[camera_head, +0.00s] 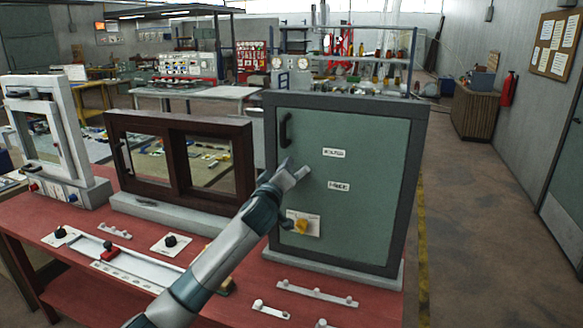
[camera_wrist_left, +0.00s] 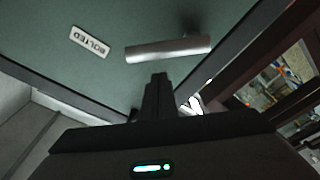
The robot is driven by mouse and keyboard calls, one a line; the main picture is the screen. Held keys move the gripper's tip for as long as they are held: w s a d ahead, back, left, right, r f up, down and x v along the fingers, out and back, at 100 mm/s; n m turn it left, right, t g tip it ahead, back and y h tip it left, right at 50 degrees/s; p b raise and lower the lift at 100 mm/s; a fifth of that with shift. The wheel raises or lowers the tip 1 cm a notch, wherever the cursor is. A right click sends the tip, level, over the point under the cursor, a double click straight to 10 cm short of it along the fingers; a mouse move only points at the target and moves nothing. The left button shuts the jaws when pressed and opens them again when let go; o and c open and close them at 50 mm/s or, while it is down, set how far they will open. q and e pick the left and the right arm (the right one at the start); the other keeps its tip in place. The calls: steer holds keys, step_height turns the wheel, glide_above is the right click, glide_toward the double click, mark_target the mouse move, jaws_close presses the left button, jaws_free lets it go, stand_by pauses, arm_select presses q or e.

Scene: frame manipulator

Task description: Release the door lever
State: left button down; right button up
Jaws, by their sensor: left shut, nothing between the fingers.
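The green door (camera_head: 355,140) stands in a dark grey frame on the red bench. A silver door lever (camera_head: 302,173) sticks out at its left side, partly hidden by my left gripper. In the left wrist view the lever (camera_wrist_left: 168,50) is a plain metal bar, near a label (camera_wrist_left: 90,42) reading BOLTED. My left gripper (camera_head: 286,165) is at the lever, shut and empty. In the wrist view its fingertips (camera_wrist_left: 160,77) sit just beside the bar with a small gap in the picture; I cannot tell whether they touch. My right gripper is out of view.
A black pull handle (camera_head: 286,130) is above the lever and a yellow knob (camera_head: 302,226) below it. A brown sliding window frame (camera_head: 180,122) and a white window unit (camera_head: 75,115) stand to the left. Small fixtures (camera_head: 300,293) lie in front. The floor right of the bench is clear.

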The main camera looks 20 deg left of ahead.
arm_select(q)
steer(key=shift+s+d+f+p, duration=0.2)
steer(key=shift+d+f, duration=0.25)
steer(key=shift+s+d+f+p, duration=0.15)
steer(key=shift+d+f+p, duration=0.05)
steer(key=shift+d+f, duration=0.25)
steer(key=shift+d+f+m+b, duration=0.25)
steer(key=shift+m+b, duration=0.15)
steer(key=shift+m, duration=0.2)
steer(key=shift+d+f+m+h+b, duration=0.35)
steer(key=shift+d+f+m+b, duration=0.15)
steer(key=shift+m, duration=1.1)
steer(key=shift+d+f+m+h+b, duration=0.3)
steer(key=shift+d+f+m+b, duration=0.25)
steer(key=shift+m, duration=1.05)
steer(key=shift+d+f+m+h+b, duration=0.35)
steer(key=shift+f+m, duration=0.25)
steer(key=shift+m, duration=1)
steer(key=shift+s, duration=0.1)
